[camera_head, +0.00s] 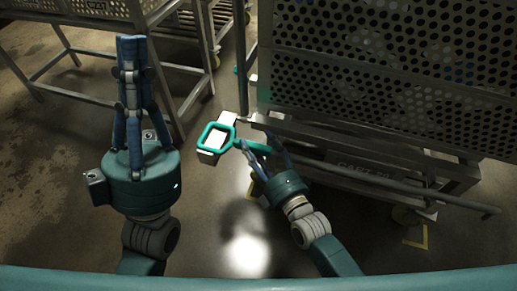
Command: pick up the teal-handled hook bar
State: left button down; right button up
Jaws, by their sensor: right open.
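The teal-handled hook bar lies low beside the cart; its teal loop handle (203,134) shows left of my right gripper. A teal length runs from near the loop toward that gripper, and a long grey rod (410,190) continues right along the cart's lower side; the join is partly hidden by the fingers. My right gripper (257,142) is open, with its fingers at the teal length; I cannot tell whether they touch it. My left gripper (131,40) points up the picture, away from the bar, with nothing visible in it; its finger gap is unclear.
A perforated metal cart (400,60) stands close at the right, with a caster (406,215) below. A metal rack (85,50) stands at the upper left. Floor at the left and lower middle is clear.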

grip_shut()
jog(key=shift+r, duration=0.2)
dwell(0.3)
